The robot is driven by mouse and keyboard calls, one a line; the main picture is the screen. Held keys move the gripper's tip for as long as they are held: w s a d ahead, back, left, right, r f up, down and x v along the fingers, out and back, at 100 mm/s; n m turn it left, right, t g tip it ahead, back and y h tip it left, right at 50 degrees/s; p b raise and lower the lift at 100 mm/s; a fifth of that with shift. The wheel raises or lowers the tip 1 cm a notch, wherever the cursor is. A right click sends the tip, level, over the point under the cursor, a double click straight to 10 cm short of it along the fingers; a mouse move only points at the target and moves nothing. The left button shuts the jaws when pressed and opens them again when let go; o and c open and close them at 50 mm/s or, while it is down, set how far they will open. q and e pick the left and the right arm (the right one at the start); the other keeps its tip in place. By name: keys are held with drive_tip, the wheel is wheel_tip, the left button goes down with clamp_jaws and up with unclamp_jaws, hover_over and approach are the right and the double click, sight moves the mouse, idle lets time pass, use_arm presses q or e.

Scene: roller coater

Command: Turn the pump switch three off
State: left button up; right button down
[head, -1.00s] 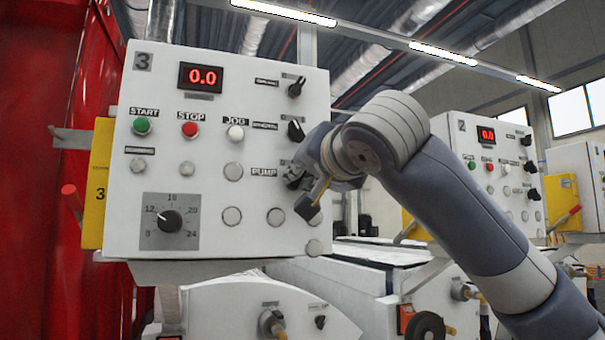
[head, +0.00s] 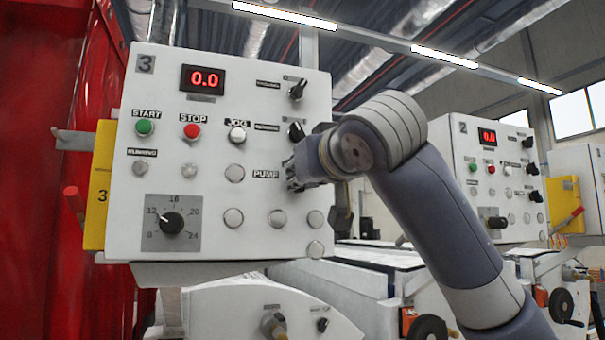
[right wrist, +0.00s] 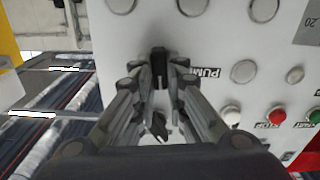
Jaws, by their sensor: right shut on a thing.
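Panel 3 (head: 215,255) is a white control box with a "3" at its upper left. Its PUMP label (head: 265,174) is at the right side. My right gripper (head: 292,176) is at the panel just right of that label and hides the pump switch in the head view. In the right wrist view, the pump switch (right wrist: 159,62) is a black knob with a pale line, beside the PUMP label. The fingertips of my right gripper (right wrist: 158,75) are shut on it from both sides. My left gripper is not in view.
Two black knobs (head: 297,90) (head: 296,131) sit above the pump switch, the lower one close to my gripper. START (head: 144,127), STOP (head: 191,130) and JOG (head: 237,134) buttons are to the left. Panel 2 (head: 490,160) stands behind at the right.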

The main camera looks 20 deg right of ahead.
drive_tip(key=n, duration=0.4)
drive_tip(key=shift+a+f+n+p, duration=0.1)
drive_tip(key=shift+a+n+p, duration=0.1)
drive_tip(key=shift+n+p, duration=0.15)
idle(0.3)
drive_tip(key=c, duration=1.6)
unclamp_jaws()
drive_tip(key=s, duration=1.2)
drive_tip(key=shift+d, duration=0.2)
